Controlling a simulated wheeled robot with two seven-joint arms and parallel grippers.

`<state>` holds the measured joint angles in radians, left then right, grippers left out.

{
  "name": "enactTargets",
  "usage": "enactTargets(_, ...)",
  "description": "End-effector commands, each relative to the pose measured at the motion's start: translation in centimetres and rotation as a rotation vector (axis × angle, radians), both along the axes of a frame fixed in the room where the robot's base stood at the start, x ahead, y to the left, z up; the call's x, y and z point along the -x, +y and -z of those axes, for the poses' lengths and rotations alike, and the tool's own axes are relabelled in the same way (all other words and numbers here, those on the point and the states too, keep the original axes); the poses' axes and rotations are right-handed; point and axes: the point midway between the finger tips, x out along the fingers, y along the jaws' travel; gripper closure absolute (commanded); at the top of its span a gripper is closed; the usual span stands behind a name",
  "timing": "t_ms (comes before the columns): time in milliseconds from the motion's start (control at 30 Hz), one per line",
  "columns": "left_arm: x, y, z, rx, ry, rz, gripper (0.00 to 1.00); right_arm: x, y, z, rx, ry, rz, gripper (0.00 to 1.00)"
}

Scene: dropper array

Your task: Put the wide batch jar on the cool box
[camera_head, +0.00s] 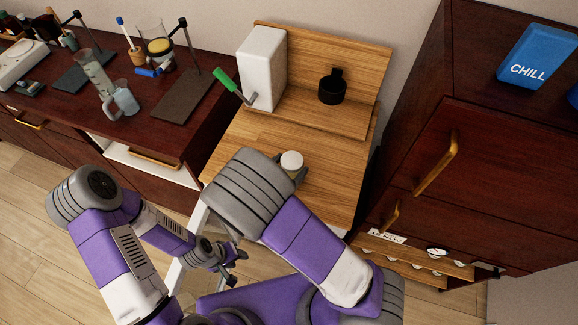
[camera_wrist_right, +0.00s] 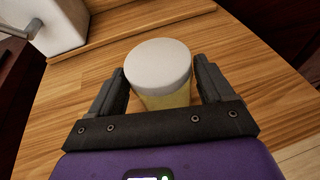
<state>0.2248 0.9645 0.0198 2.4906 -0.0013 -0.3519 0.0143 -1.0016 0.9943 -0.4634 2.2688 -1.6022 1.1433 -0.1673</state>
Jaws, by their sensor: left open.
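A jar with a pale round lid (camera_head: 291,163) and a yellowish body stands upright on the wooden worktop. In the right wrist view the jar (camera_wrist_right: 158,68) sits between the two fingers of my right gripper (camera_wrist_right: 162,85). I cannot tell whether both fingers press on it. In the head view my right wrist hides most of that gripper. My left gripper (camera_head: 232,264) is open and empty, low in front of the worktop. A blue box marked CHILL (camera_head: 538,57) sits on the dark red cabinet at the upper right; no other cool box is labelled.
The wooden worktop (camera_head: 330,155) has a white dispenser (camera_head: 262,68) with a green-handled lever and a black cup (camera_head: 332,88) behind the jar. The tall cabinet (camera_head: 480,120) rises at right. A dark bench (camera_head: 60,110) with glassware is at left. Another blue thing shows at the right edge.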

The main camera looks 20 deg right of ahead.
Motion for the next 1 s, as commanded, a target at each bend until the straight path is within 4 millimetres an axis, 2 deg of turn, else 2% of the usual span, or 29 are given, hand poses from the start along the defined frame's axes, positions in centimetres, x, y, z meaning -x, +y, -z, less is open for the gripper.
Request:
enactTargets(33, 0.0, 0.0, 0.0, 0.0, 0.0, 0.0, 0.57, 0.0, 0.0, -0.1, 0.0, 0.0, 0.0, 0.11)
enactTargets(100, 0.0, 0.0, -0.1, 0.0, 0.0, 0.0, 0.57, 0.0, 0.0, -0.1, 0.0, 0.0, 0.0, 0.02)
enactTargets(467, 0.0, 0.0, -0.5, 0.0, 0.0, 0.0, 0.57, 0.0, 0.0, -0.6, -0.001, -0.001, 0.0, 0.02)
enactTargets(567, 0.0, 0.0, -0.6, 0.0, 0.0, 0.0, 0.57, 0.9, 1.1, -0.9, -0.003, 0.0, -0.004, 0.02)
enactTargets(1000, 0.0, 0.0, -1.5, 0.0, 0.0, 0.0, 0.57, 6.8, 7.1, -3.5, -0.002, -0.001, -0.004, 0.02)
